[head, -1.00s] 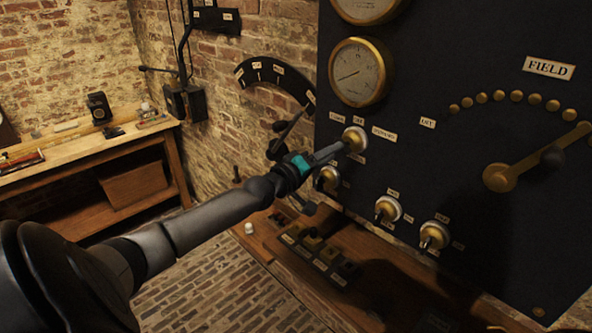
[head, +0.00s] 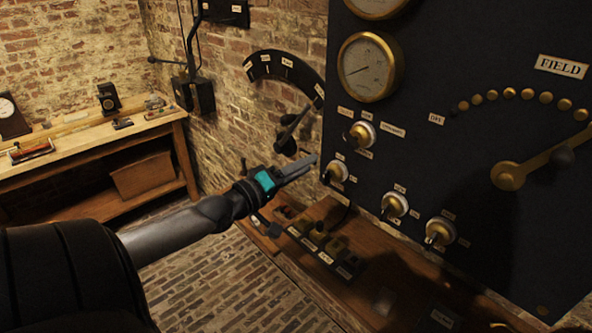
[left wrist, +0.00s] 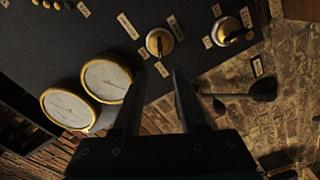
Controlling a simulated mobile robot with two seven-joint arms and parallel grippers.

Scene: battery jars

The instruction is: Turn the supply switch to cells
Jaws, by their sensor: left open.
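The supply switch (head: 361,134) is a brass knob on a pale round base at the upper left of the dark panel. My right gripper is out of view.
Similar knobs (head: 336,172) (head: 395,206) (head: 439,233) sit lower on the panel (head: 450,150). A gauge (head: 368,67) hangs above the switch, and the FIELD lever (head: 508,176) is at right. A wall lever (head: 288,138) stands behind my gripper. A wooden bench (head: 120,155) is at left.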

